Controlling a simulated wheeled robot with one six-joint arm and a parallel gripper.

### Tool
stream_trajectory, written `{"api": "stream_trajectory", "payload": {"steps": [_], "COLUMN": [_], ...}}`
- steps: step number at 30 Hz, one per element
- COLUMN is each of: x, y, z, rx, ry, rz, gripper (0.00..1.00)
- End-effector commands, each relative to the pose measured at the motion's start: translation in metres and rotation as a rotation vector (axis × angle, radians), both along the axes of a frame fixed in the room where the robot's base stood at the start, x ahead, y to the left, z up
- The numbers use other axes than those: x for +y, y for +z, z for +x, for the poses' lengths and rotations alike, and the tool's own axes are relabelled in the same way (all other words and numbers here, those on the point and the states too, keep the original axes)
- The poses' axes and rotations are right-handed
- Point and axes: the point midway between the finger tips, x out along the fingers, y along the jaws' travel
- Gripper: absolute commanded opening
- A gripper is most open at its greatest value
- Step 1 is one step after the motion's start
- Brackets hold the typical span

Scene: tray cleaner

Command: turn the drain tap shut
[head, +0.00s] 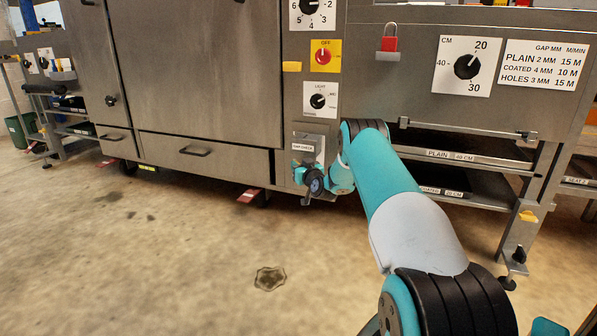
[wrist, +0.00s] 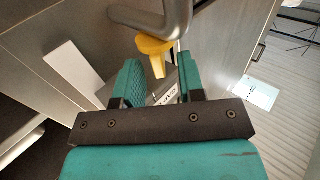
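A yellow tap handle (wrist: 153,53) shows in the wrist view, just below a bent grey metal pipe (wrist: 168,18). It lies between and slightly beyond the tips of my gripper (wrist: 159,64). The two green fingers stand apart on either side of it, with no clear contact visible. In the head view my gripper (head: 308,191) is low at the front of the steel machine, near its lower right corner. The tap cannot be made out there; my arm and wrist cover that area.
The steel machine (head: 210,75) fills the back, with a drawer (head: 200,151) left of my gripper. A labelled plate (head: 305,147) is just above it. Shelves (head: 455,157) and a frame leg (head: 525,220) stand to the right. The floor (head: 170,260) in front is clear apart from stains.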

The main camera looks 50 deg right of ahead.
Motion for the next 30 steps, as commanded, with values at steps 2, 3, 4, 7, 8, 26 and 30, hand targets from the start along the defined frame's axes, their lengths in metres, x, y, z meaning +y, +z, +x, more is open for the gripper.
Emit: {"api": "stream_trajectory", "payload": {"steps": [2, 3, 4, 7, 8, 26, 30], "x": [-0.0021, -0.003, -0.0037, -0.0051, -0.0053, -0.0071, -0.0112], "y": [-0.0023, -0.0014, -0.0009, -0.0002, 0.0, -0.0024, -0.0074], "z": [0.0072, 0.0096, 0.0109, 0.0128, 0.013, 0.0125, 0.0115], "rx": [-0.001, -0.001, -0.001, 0.001, 0.001, 0.0, -0.002], "ry": [0.001, 0.001, 0.0, -0.002, -0.002, 0.017, 0.106], "rz": [-0.001, 0.0, 0.001, 0.001, 0.001, 0.005, 0.007], "gripper": [0.36, 0.36, 0.36, 0.36, 0.36, 0.0, 0.0]}}
